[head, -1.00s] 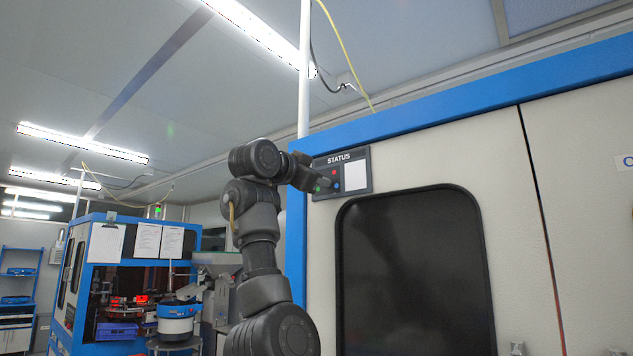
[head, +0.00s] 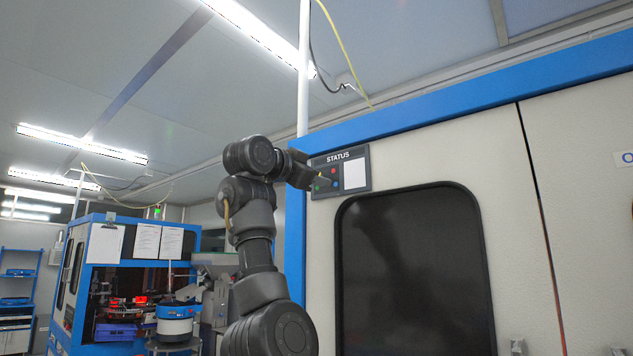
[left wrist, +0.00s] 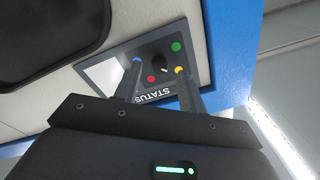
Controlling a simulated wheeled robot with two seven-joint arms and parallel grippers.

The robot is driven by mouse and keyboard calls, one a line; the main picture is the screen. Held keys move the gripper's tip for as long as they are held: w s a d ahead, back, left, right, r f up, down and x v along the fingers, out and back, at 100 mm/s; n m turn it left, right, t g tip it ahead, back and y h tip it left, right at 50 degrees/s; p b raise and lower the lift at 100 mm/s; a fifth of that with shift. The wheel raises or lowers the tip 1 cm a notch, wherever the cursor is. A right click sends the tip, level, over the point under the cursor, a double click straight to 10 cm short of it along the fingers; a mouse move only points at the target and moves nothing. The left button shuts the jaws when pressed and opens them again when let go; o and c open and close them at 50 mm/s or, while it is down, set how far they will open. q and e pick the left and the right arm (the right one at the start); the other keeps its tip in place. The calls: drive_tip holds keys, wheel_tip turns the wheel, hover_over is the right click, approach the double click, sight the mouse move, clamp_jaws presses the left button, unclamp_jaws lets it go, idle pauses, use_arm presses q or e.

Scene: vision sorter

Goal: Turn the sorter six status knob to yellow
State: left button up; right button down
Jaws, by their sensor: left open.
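The dark status panel (head: 355,176) is on the front of the sorter, near its upper left corner. It also shows in the left wrist view (left wrist: 118,72). There its black knob (left wrist: 157,66) sits among blue, red, green and yellow dots, including the yellow dot (left wrist: 179,70). A small pale mark shows on the knob, but I cannot tell which colour it points to. My left gripper (head: 318,179) is open in front of the panel. In the left wrist view its fingers (left wrist: 160,72) appear on either side of the knob; contact is unclear. My right gripper is out of view.
The sorter's dark window (head: 415,270) lies below the panel, and its blue frame (head: 450,105) runs above. A white sheet (head: 355,174) covers the panel's right part. Another blue machine (head: 100,270) stands farther back left.

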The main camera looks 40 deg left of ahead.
use_arm(q)
drive_tip(key=s+b, duration=0.4)
drive_tip(key=s, duration=0.5)
drive_tip(key=shift+s+d+f+b, duration=0.2)
drive_tip(key=shift+s+f+b, duration=0.05)
drive_tip(key=shift+f+b, duration=0.05)
